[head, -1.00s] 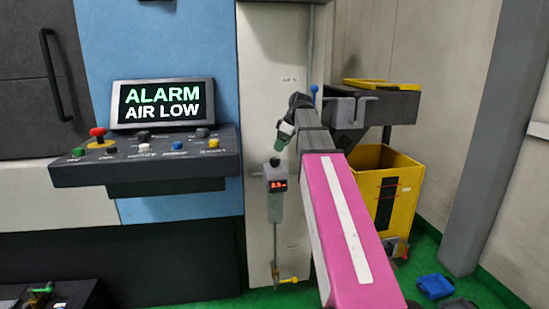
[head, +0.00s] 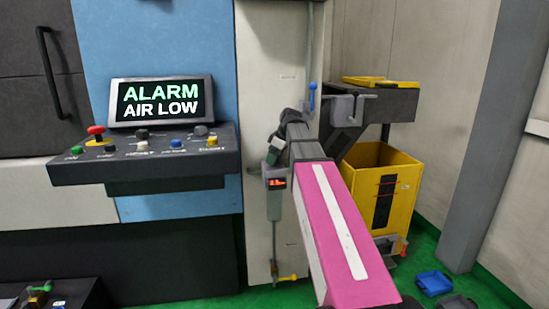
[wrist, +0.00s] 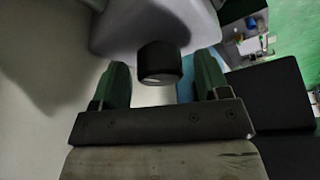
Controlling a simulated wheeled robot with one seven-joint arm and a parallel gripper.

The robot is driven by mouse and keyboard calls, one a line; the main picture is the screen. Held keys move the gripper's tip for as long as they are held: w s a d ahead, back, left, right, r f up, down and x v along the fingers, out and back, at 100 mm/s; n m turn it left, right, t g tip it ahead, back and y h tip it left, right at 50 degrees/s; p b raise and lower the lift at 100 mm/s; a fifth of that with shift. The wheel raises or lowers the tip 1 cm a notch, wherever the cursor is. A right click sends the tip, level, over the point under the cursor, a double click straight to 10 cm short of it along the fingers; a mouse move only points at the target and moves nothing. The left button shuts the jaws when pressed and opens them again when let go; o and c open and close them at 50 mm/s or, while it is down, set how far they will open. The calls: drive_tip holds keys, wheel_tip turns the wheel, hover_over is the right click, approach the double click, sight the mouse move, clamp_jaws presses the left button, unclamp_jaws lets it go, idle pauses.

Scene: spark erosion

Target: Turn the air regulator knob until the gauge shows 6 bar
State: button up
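The air regulator (head: 275,183) hangs on the pale cabinet panel, with a small red-lit gauge display (head: 277,183) whose digits are too small to read surely. Its black knob (wrist: 160,63) shows in the wrist view between the two green fingers of my gripper (wrist: 157,88). The fingers stand apart on either side of the knob, with a visible gap on each side. In the head view my gripper (head: 274,152) is just above the regulator and hides the knob. The machine screen (head: 161,101) reads ALARM AIR LOW.
A control desk (head: 145,160) with several buttons juts out left of the regulator. A yellow bin (head: 408,185) and a grey bracket (head: 348,108) stand to the right. A yellow-handled valve (head: 288,278) is below the regulator.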

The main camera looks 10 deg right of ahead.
drive_tip(key=c, duration=0.8)
drive_tip(key=shift+m, duration=0.4)
drive_tip(key=m+t+h, duration=0.1)
drive_tip(key=m, duration=0.2)
drive_tip(key=shift+s+m, duration=0.15)
drive_tip(key=shift+m, duration=0.25)
drive_tip(key=m+h, duration=0.1)
drive_tip(key=m, duration=0.1)
drive_tip(key=m+t+h, duration=0.1)
drive_tip(key=m, duration=0.2)
drive_tip(key=shift+a, duration=0.15)
drive_tip(key=m+h, duration=0.2)
drive_tip(key=m, duration=0.4)
drive_tip(key=m+h, duration=0.1)
drive_tip(key=m, duration=0.1)
drive_tip(key=m+g+h, duration=0.1)
drive_tip(key=m, duration=0.2)
drive_tip(key=shift+a, duration=0.1)
